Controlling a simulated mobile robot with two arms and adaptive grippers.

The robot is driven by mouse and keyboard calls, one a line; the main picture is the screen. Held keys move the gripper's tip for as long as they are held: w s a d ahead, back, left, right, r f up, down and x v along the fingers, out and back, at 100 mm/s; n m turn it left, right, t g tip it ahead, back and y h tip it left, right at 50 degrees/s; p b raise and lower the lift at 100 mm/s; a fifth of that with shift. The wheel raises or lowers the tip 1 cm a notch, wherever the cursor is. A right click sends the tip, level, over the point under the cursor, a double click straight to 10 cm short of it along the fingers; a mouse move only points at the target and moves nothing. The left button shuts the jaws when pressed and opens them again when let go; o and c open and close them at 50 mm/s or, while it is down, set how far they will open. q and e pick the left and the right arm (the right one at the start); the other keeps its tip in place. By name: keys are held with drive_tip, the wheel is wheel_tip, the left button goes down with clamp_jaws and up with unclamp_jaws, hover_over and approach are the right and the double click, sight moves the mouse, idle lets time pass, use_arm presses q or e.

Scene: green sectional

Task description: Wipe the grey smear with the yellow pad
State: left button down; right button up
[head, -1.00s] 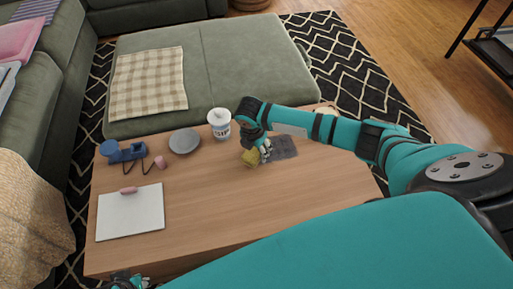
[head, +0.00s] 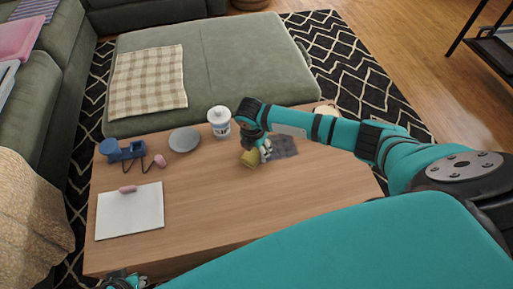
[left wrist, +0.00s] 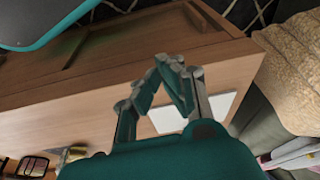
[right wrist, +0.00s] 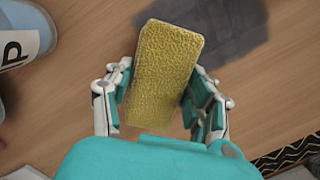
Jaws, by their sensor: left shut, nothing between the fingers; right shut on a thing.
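The yellow pad (head: 250,159) is held in my right gripper (head: 260,150), at the far middle of the wooden table. In the right wrist view the pad (right wrist: 162,72) sits between the fingers, tilted a little; whether it touches the table is unclear. The grey smear (head: 285,147) is a dark patch on the table just right of the pad. In the right wrist view the smear (right wrist: 222,28) lies beyond the pad, which overlaps its edge in the picture. My left gripper (left wrist: 168,62) is shut and empty near the table's front left edge, barely visible in the head view (head: 124,281).
A white tub (head: 219,122) stands close left of my right gripper. A grey plate (head: 184,140), a blue object (head: 122,152) and a white board (head: 130,211) with a pink piece (head: 127,190) are further left. The table's middle (head: 225,205) is clear.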

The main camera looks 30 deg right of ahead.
use_arm(q)
drive_tip(key=shift+r, duration=0.15)
use_arm(e)
drive_tip(key=shift+f, duration=0.15)
drive_tip(key=shift+f, duration=0.15)
use_arm(q)
drive_tip(key=shift+r, duration=0.25)
drive_tip(key=shift+s, duration=0.15)
use_arm(e)
drive_tip(key=shift+f, duration=0.1)
use_arm(q)
drive_tip(key=shift+r, duration=0.15)
drive_tip(key=shift+a+r, duration=0.1)
drive_tip(key=shift+r, duration=0.15)
use_arm(e)
drive_tip(key=shift+d, duration=0.15)
